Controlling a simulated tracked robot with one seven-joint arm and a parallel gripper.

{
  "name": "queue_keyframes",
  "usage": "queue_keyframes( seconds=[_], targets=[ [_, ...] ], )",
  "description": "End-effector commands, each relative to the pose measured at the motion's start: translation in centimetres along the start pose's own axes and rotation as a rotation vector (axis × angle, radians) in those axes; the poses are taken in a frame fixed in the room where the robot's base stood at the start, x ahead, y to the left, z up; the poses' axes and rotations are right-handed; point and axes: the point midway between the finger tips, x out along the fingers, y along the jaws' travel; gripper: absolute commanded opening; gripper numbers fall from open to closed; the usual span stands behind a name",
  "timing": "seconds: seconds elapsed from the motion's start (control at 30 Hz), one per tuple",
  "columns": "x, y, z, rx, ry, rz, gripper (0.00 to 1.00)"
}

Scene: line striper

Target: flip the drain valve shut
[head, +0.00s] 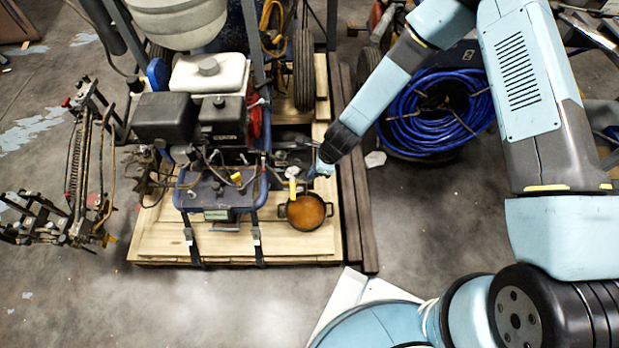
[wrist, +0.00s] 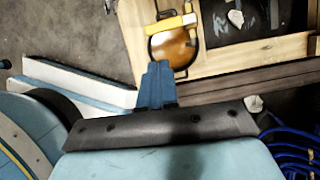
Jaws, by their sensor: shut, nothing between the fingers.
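The drain valve appears to be the small pale fitting with a yellow lever (head: 292,187) at the front right of the engine-driven machine (head: 205,120). Its lever points down the picture, over the edge of a round black pan (head: 284,222) holding orange-brown liquid. In the wrist view the yellow lever (wrist: 170,25) lies across the upper part of the pan (wrist: 152,50). My gripper (head: 322,168) is to the right of the valve, apart from it. In the wrist view its blue fingers (wrist: 156,75) are together and empty, below the pan; the fingertips partly cover the pan's near side.
The machine stands strapped on a wooden pallet (head: 180,245), with dark beams along its right side. A coil of blue hose (head: 437,112) lies right of it. A metal spray frame (head: 80,170) stands at left. The floor in front of the pallet is mostly clear.

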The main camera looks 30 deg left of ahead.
Motion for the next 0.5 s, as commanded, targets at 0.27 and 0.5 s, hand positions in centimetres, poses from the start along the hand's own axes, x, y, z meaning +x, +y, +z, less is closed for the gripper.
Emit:
queue_keyframes(
  seconds=[0.27, 0.5],
  targets=[
    [-1.37, 0.04, -0.02, 0.000, 0.000, 0.000, 0.00],
    [-1.39, 0.03, -0.04, 0.000, 0.000, 0.000, 0.00]
  ],
)
